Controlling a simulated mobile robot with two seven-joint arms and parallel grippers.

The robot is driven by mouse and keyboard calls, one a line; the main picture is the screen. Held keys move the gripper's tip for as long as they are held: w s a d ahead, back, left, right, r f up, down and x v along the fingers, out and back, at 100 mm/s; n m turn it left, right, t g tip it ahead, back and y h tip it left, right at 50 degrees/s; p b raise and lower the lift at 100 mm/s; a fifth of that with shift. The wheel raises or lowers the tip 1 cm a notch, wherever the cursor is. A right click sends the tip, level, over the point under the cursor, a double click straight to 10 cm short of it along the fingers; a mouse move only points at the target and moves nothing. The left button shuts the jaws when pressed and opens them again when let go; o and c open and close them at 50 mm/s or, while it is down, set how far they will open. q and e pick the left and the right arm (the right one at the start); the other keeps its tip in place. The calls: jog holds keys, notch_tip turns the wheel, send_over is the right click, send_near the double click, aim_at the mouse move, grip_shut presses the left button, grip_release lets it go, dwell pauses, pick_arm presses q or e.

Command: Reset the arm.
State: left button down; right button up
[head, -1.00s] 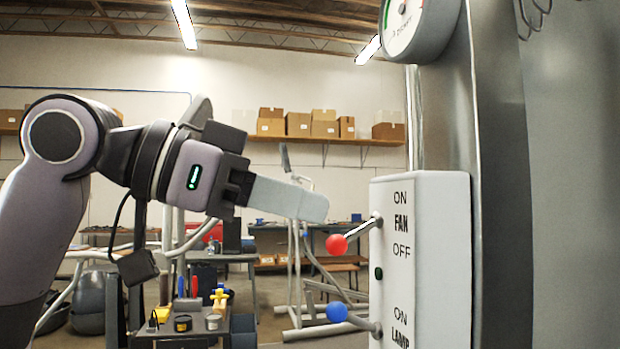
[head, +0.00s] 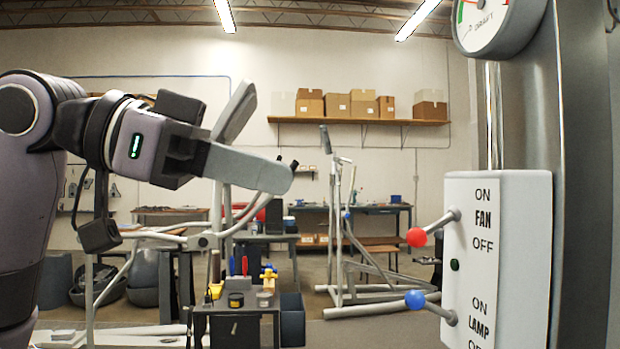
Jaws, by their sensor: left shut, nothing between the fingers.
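My left arm comes in from the left, and its gripper (head: 285,178) points right with its fingers closed together and empty. It hangs in free air, clear of the white switch box (head: 510,260) at the right. The box has a FAN lever with a red ball (head: 417,237) and a LAMP lever with a blue ball (head: 414,299). Both levers stick out to the left, the red one sloping down from its pivot and the blue one sloping up. My right gripper is not in view.
A metal column (head: 585,200) carries the box and a round draft gauge (head: 495,25). A small cart (head: 235,312) with tools stands low in the middle. An elliptical machine frame (head: 340,230) and a shelf with boxes (head: 360,121) are farther back. Air between gripper and box is free.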

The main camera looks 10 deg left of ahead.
pick_arm(q)
jog(key=shift+s+a, duration=0.2)
jog(key=shift+a, duration=0.3)
jog(key=w+f+n+t+y+p, duration=0.15)
jog(key=w+f+n, duration=0.25)
jog(key=w+f, duration=0.6)
jog(key=w+f+n+t+y, duration=0.1)
jog(key=w+f+n+t, duration=0.4)
jog(key=f, duration=0.8)
notch_tip(320, 180, down, 12)
jog(key=w+a+n+y, duration=0.1)
jog(key=a+n+y, duration=0.1)
jog(key=s+a+f+n+y+p, duration=0.15)
jog(key=s+f, duration=0.25)
jog(key=f, duration=0.5)
jog(key=s+a+f+n+y, duration=0.1)
jog(key=s+f+y, duration=0.25)
jog(key=f, duration=0.55)
jog(key=s+a+f+g+y, duration=0.1)
jog(key=s+f, duration=0.4)
jog(key=s, duration=0.4)
jog(key=s+a+f+m+g+y+p, duration=0.1)
jog(key=s+a+f, duration=0.1)
jog(key=s+f, duration=0.4)
jog(key=s, duration=0.3)
jog(key=shift+f, duration=0.25)
